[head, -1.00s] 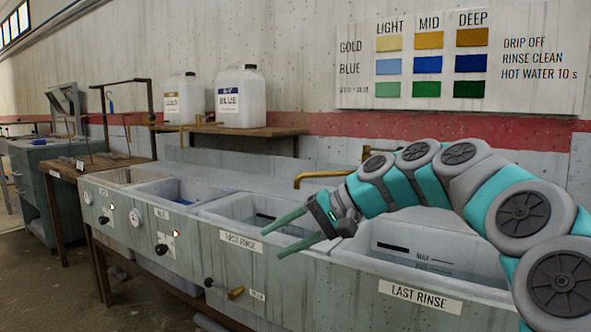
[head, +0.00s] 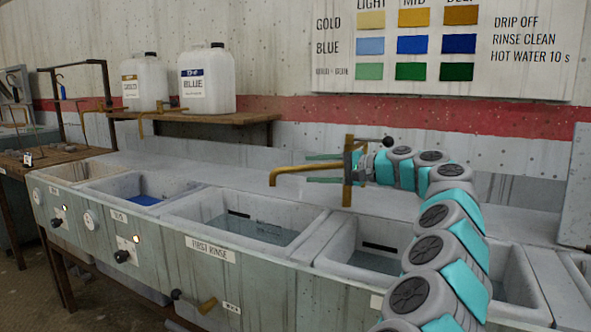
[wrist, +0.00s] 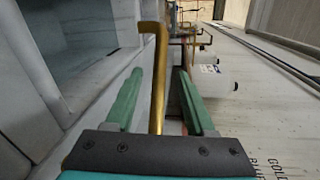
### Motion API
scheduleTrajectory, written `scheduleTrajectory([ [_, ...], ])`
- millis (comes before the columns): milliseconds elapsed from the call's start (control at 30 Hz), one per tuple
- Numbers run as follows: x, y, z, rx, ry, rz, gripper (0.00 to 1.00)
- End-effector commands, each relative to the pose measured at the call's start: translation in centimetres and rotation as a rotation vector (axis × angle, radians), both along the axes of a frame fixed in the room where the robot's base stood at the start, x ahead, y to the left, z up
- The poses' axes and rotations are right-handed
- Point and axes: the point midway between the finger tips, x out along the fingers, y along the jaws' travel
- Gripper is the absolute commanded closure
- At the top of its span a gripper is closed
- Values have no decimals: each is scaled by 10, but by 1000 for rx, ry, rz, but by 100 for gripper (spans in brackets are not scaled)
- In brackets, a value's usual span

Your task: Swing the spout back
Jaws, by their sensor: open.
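The brass spout (head: 290,168) extends left from its upright brass pipe (head: 347,195) at the back of the sink row, its tip bent down. In the head view its tip appears near the back edge of the first-rinse basin (head: 180,207). My gripper (head: 310,169) is at the spout from the right, its green fingers pointing left. In the wrist view the spout (wrist: 157,80) runs between the two open fingers (wrist: 160,75), with gaps visible on both sides. The gripper and wrist partly hide the spout's base.
The last-rinse basin (head: 340,268) lies below my arm. A wooden shelf (head: 240,117) holds white gold and blue jugs (head: 208,80). Knobs and a brass handle (head: 207,305) stick out from the sink front.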

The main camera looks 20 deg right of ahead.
Motion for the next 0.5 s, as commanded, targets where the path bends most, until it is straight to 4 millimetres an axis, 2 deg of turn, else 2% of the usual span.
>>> scheduleTrajectory([
  [300, 37, 29, -8, 0, 4, 2, 45],
  [500, 43, 34, -9, 0, 2, 1, 45],
])
